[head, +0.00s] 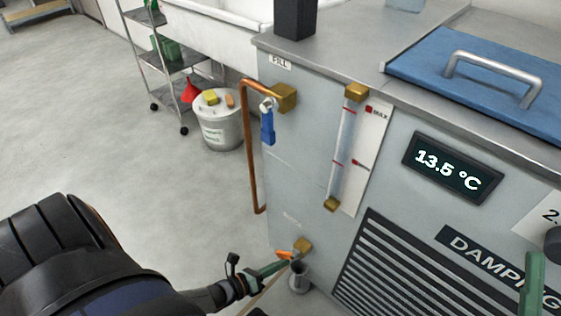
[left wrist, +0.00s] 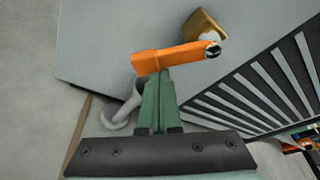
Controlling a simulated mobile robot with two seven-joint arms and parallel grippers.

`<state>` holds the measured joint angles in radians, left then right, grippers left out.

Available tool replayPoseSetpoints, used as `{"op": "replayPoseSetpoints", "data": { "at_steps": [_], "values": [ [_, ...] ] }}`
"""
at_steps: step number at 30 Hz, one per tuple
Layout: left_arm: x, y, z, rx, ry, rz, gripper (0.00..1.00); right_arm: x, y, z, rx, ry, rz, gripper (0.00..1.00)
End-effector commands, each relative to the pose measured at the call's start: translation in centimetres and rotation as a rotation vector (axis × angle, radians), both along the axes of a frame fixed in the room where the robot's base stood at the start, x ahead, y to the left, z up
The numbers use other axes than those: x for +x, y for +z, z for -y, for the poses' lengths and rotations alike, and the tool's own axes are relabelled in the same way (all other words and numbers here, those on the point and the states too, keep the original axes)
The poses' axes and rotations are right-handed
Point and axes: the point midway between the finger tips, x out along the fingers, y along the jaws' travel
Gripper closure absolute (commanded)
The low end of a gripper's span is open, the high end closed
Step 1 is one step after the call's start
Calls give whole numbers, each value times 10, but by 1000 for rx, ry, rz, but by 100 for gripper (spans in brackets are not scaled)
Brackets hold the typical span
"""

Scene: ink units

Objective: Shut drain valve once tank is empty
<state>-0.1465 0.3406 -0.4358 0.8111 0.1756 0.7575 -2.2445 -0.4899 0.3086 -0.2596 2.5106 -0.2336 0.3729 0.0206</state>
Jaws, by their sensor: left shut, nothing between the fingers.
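The drain valve has a brass body (head: 303,244) low on the tank's front and an orange lever (head: 285,254). In the left wrist view the lever (left wrist: 172,57) runs left from the brass body (left wrist: 203,25), nearly level. My left gripper (head: 280,264) is shut and empty; its green fingertips (left wrist: 158,76) are right at the lever, contact unclear. The sight tube (head: 345,145) on the tank front looks pale, and I cannot make out a liquid level. A green finger of my right gripper (head: 533,283) shows at the lower right edge; its opening is unclear.
A grey drain cup (head: 299,277) stands below the valve. A copper pipe (head: 247,150) and a blue-handled fill valve (head: 267,125) are higher up. A louvred grille (head: 385,265) lies to the right. A white bucket (head: 217,125) stands on the floor; floor at left is open.

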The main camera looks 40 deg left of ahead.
Motion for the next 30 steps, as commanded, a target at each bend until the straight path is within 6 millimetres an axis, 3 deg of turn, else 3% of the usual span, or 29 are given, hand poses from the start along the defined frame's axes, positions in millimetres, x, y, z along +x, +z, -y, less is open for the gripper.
{"op": "replayPoseSetpoints", "data": {
  "at_steps": [11, 25, 30],
  "values": [
    [1, 9, -9, 209, 3, 17, 100, -2, 22, 2, 14, 9, 8, 38],
    [2, 28, -27, 210, 1, 18, 100, -2, 41, 4, 32, 13, 10, 38],
    [2, 35, -29, 329, 2, 28, 100, -2, 47, 5, 39, 15, 11, 38]
  ]
}}
